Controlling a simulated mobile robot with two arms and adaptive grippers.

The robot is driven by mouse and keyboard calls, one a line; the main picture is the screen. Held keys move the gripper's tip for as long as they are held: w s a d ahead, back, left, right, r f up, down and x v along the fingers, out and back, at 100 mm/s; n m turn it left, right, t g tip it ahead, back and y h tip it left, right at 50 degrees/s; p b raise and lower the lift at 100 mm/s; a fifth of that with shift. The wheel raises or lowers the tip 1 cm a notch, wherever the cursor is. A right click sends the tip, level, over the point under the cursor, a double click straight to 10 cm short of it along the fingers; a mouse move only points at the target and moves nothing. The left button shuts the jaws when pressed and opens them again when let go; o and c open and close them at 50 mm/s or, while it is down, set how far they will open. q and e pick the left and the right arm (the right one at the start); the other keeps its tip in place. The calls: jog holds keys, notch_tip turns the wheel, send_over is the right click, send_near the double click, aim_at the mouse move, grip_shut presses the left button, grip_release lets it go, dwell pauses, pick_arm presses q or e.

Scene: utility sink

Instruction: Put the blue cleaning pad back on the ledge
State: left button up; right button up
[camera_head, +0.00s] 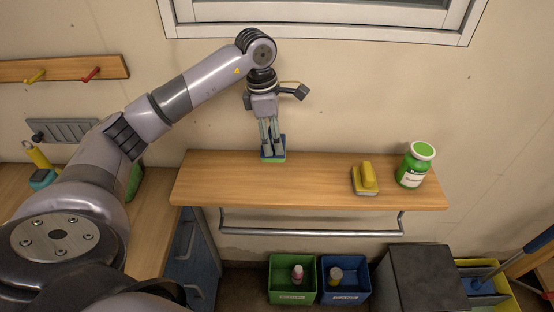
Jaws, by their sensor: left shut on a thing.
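The cleaning pad (273,159), blue with a green edge, is at the far edge of the wooden ledge (225,187), left of its middle. My left gripper (273,151) reaches down from above with its fingers shut on the pad. The fingers hide part of the pad. The pad is at the ledge surface, but I cannot tell whether its underside rests fully on the wood. My right gripper is not in view.
The middle of the ledge is clear. A metal rail (310,233) runs below. Green (292,279) and blue (345,279) bins sit beneath.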

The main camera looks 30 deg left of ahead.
pick_arm(q)
notch_tip(320, 180, down, 6)
jog(key=shift+r+p, duration=0.2)
jog(key=shift+p, duration=0.35)
notch_tip(320, 180, down, 3)
jog(key=shift+f+p, duration=0.15)
jog(key=shift+p, duration=0.45)
jog(key=shift+f, duration=0.75)
jog(key=o, duration=1.1)
jog(key=shift+r, duration=0.1)
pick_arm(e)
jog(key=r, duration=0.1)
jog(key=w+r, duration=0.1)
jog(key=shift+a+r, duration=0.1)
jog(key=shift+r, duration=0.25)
